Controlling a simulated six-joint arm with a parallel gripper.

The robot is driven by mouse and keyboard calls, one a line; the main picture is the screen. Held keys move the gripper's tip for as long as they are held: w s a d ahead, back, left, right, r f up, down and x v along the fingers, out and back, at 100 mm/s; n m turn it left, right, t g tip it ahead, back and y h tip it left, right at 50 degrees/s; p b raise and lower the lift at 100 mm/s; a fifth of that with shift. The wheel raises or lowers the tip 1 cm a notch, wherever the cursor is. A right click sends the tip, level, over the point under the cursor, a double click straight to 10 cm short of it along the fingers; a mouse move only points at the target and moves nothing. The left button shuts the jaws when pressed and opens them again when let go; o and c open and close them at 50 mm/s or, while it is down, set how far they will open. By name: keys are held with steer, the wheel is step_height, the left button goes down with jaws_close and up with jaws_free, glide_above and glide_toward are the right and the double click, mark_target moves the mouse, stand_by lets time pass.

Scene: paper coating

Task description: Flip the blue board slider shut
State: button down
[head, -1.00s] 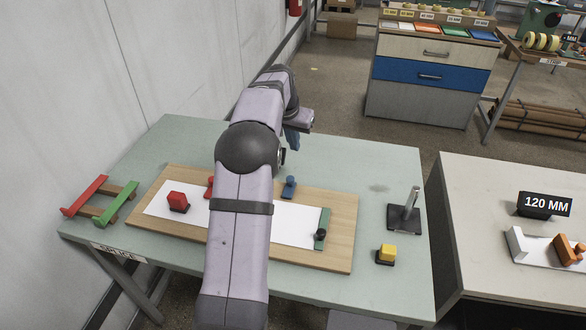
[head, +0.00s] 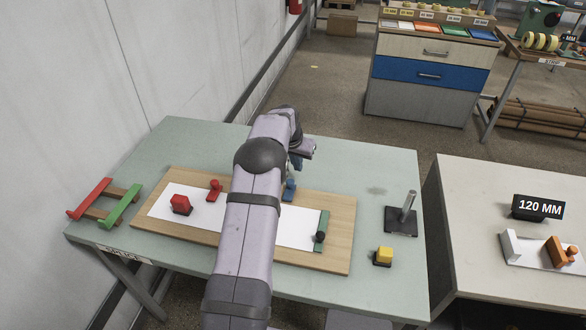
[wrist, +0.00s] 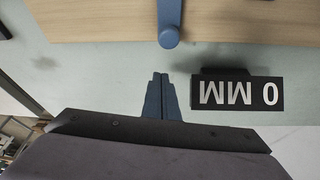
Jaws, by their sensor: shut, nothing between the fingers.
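The wooden board (head: 335,262) lies on the pale green table with a white sheet (head: 298,236) on it. The blue slider (head: 290,190) stands at the board's far edge, partly covered by my arm. In the wrist view the blue slider (wrist: 169,38) shows as a bar with a round knob at the board's edge. My gripper (wrist: 162,78) is shut and empty, just off the board's edge, with its tips pointing toward the knob and a gap between. In the head view the gripper (head: 295,161) is mostly hidden behind my wrist, just beyond the slider.
A red slider (head: 214,190) and a red block (head: 181,204) are on the board's left. A green strip with a black knob (head: 320,237) is at its right. A dark sign (wrist: 238,92) stands beside my gripper. A yellow block (head: 384,256) and post stand right of the board.

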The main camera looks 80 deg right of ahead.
mark_target(289, 199)
steer(key=shift+w+a+r+p, duration=0.1)
steer(key=shift+a+p, duration=0.15)
steer(key=shift+a, duration=0.3)
steer(key=shift+w+a+r+p, duration=0.1)
steer(key=shift+a+p, duration=0.1)
steer(key=shift+a, duration=0.3)
steer(key=shift+w+a+f+p, duration=0.15)
steer(key=shift+a+p, duration=0.1)
steer(key=shift+a, duration=0.2)
steer(key=shift+a+f+p, duration=0.1)
steer(key=shift+a+p, duration=0.1)
steer(key=shift+a, duration=0.2)
steer(key=shift+a, duration=0.15)
steer(key=a+b, duration=0.2)
steer(key=a, duration=0.4)
steer(key=shift+a+b, duration=0.1)
steer(key=shift+b, duration=0.2)
steer(key=shift+a+f, duration=0.1)
